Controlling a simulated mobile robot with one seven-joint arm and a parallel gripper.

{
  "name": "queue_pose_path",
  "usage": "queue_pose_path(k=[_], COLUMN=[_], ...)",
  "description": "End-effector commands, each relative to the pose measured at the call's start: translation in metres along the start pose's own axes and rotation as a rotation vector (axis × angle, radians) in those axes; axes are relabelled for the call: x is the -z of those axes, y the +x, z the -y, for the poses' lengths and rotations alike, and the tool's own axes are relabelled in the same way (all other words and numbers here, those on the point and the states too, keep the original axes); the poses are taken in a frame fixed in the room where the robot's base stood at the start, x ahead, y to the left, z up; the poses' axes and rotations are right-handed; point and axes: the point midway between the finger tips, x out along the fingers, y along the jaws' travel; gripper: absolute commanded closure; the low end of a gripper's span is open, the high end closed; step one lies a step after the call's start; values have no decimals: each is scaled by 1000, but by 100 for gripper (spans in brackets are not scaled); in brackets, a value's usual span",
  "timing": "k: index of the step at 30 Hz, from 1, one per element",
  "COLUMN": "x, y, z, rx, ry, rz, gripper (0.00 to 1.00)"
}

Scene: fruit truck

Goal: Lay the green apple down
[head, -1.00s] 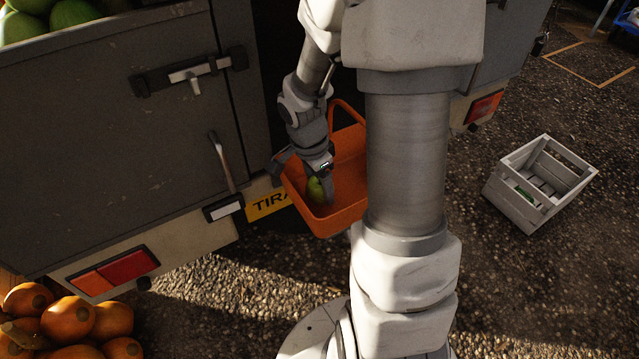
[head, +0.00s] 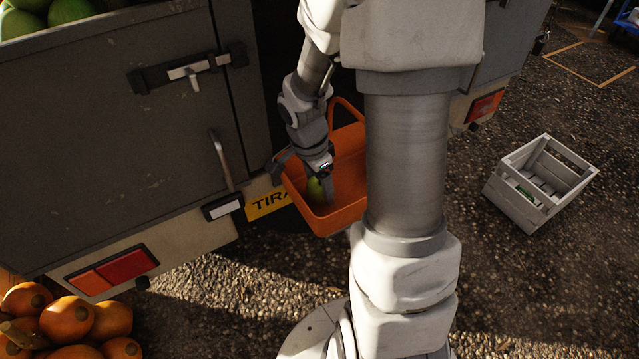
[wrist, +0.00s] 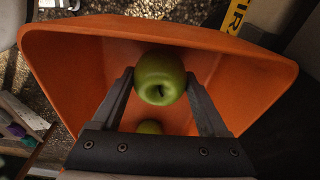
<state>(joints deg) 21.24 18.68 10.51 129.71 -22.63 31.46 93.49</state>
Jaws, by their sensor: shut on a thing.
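The green apple (wrist: 160,78) is between the two fingers of my gripper (wrist: 158,88) in the wrist view, and the gripper is shut on it. In the head view my gripper (head: 322,184) reaches down inside the orange basket (head: 345,215), with the apple (head: 315,191) partly hidden by a finger. The basket's orange wall also shows around the gripper in the wrist view (wrist: 75,85). A second green apple (wrist: 150,127) lies in the basket below the held one, partly covered by my gripper. I cannot tell whether the held apple touches the basket floor.
The truck's grey side (head: 110,140) and yellow plate (head: 268,203) are close to the basket's left. A grey wooden crate (head: 540,185) stands on the ground at right. Orange pumpkins (head: 68,320) lie at lower left, and green melons (head: 70,10) sit at top left.

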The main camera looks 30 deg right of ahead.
Motion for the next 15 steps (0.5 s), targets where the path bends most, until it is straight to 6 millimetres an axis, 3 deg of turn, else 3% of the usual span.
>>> queue_pose_path(k=[15], x=[-1], y=[6], z=[0], rx=[1], ry=[0], rz=[-1], gripper=[90])
